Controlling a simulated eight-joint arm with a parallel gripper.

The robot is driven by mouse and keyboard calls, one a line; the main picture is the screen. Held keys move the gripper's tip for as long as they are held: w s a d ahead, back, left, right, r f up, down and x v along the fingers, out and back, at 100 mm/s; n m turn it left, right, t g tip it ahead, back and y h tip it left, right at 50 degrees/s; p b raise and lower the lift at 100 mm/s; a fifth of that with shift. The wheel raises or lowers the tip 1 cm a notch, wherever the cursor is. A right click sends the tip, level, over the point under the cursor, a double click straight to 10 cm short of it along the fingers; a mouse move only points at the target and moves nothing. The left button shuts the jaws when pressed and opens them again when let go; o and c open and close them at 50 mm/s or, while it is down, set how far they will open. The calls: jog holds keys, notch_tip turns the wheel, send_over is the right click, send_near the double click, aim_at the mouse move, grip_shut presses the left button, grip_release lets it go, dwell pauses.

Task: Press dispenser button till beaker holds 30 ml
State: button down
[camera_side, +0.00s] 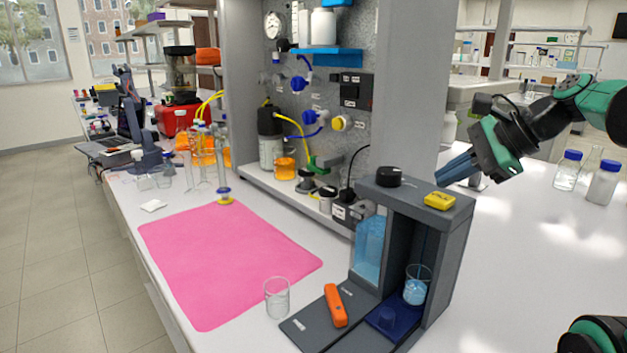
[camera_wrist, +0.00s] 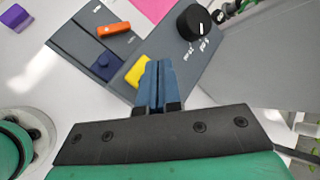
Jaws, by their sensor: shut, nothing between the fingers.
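The grey dispenser (camera_side: 460,225) stands at the bench's front right, with a yellow button (camera_side: 439,201) and a black knob (camera_side: 388,176) on top. A glass beaker (camera_side: 416,285) with blue liquid in its lower part stands in the dispenser's bay; its graduations are too small to read. A clear tank (camera_side: 369,250) of blue liquid is beside the bay. My gripper (camera_side: 439,182) is shut and empty, its blue fingertips a little above the yellow button. In the wrist view the fingertips (camera_wrist: 158,66) are beside the yellow button (camera_wrist: 138,72) and partly cover it; the beaker is hidden there.
An empty-looking beaker (camera_side: 277,298) stands by the pink mat (camera_side: 225,260). A panel with tubing (camera_side: 330,110) rises behind. Bottles (camera_side: 603,182) stand at right.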

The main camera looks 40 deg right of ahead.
aim_at(410, 196)
jog(key=shift+r, duration=0.15)
jog(key=shift+r, duration=2.4)
jog(key=w+a+f+n, duration=0.1)
jog(key=a+f+n, duration=0.2)
jog(key=f+n, duration=0.2)
jog(key=w+a+f+n+g+h, duration=0.1)
jog(key=a+f+n, duration=0.3)
jog(key=n, duration=0.7)
jog(key=w+a+f+n, duration=0.1)
jog(key=a+f+n, duration=0.2)
jog(key=f+n, duration=0.4)
jog(key=shift+w+a+n+g+h, duration=0.25)
jog(key=shift+a+n+g+h, duration=0.15)
jog(key=shift+n, duration=0.4)
